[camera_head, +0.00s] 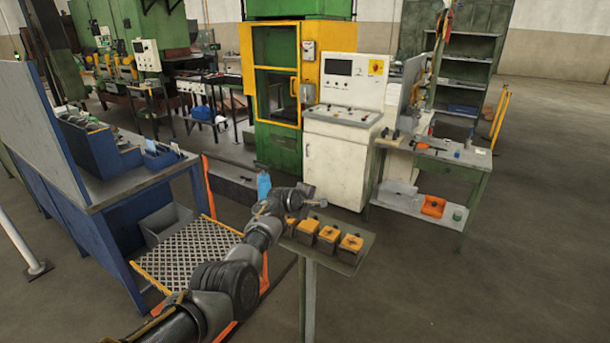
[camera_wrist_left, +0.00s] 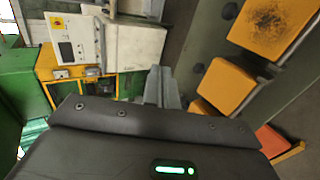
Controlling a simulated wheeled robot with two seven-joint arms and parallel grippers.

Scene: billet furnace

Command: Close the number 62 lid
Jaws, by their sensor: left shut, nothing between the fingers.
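A row of small dark boxes with yellow-orange lids stands on a narrow stand (camera_head: 357,262). The lids show as a right one (camera_head: 351,242), a middle one (camera_head: 329,233) and a left one (camera_head: 309,225). No number is legible, so I cannot tell which is 62. My left gripper (camera_head: 318,203) is shut and empty, above the left end of the row, hiding part of it. In the left wrist view its fingers (camera_wrist_left: 164,88) are together, beside a yellow lid (camera_wrist_left: 226,86) and apart from a larger-looking one (camera_wrist_left: 268,28). My right gripper is out of view.
A blue workbench (camera_head: 140,180) stands at left, with a mesh platform (camera_head: 190,253) beside it. A white control cabinet (camera_head: 335,165) and a green-yellow machine (camera_head: 275,130) stand behind the stand. A green table (camera_head: 455,160) is at right. The floor at lower right is clear.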

